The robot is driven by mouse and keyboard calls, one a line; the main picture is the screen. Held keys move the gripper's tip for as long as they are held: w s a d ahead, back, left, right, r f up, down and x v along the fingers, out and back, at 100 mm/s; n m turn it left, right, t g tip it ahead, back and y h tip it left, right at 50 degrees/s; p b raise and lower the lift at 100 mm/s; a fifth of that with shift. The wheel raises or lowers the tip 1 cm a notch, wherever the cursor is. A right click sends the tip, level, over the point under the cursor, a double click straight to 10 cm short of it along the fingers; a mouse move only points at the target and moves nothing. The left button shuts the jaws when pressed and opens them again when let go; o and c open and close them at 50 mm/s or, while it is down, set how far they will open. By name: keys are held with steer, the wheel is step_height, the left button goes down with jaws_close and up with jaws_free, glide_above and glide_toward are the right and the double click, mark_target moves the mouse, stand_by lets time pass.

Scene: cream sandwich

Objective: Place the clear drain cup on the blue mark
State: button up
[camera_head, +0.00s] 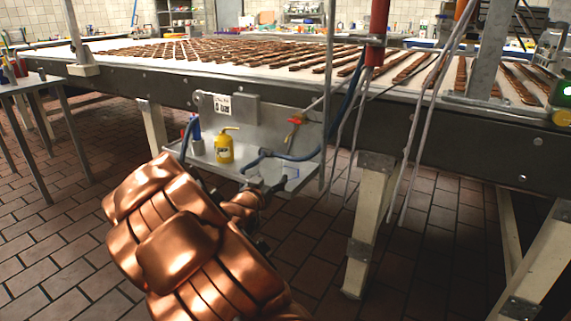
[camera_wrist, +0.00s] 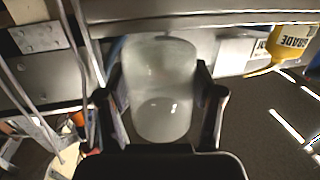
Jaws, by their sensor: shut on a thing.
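The clear drain cup (camera_wrist: 160,95) shows in the wrist view as a pale, see-through cup between the two dark fingers of my gripper (camera_wrist: 160,75). My gripper is shut on it. In the head view my gripper (camera_head: 264,192) is at the front edge of the metal shelf, close to the blue mark (camera_head: 291,171). The mark is a small blue outline on the right part of the shelf. I cannot make out the cup clearly in the head view, nor whether it touches the shelf.
The metal shelf (camera_head: 225,172) hangs below a long table of brown bars (camera_head: 250,48). A yellow bottle (camera_head: 224,147) stands on the shelf's left part. A blue hose (camera_head: 300,157) crosses behind the mark. A red-handled valve (camera_head: 294,126) and hanging cables (camera_head: 410,150) are to the right.

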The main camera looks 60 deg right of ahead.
steer(key=b, duration=0.2)
glide_above(286, 173)
steer(key=w+v, duration=0.1)
steer(key=v, duration=0.3)
steer(key=shift+s, duration=0.5)
steer(key=shift+b+x, duration=0.45)
steer(key=shift+x, duration=1.55)
steer(key=shift+a+f+b, duration=0.15)
steer(key=shift+f+b, duration=0.25)
steer(key=shift+f, duration=0.4)
steer(key=shift+f, duration=0.1)
steer(key=o, duration=1.1)
steer(key=shift+o, duration=0.2)
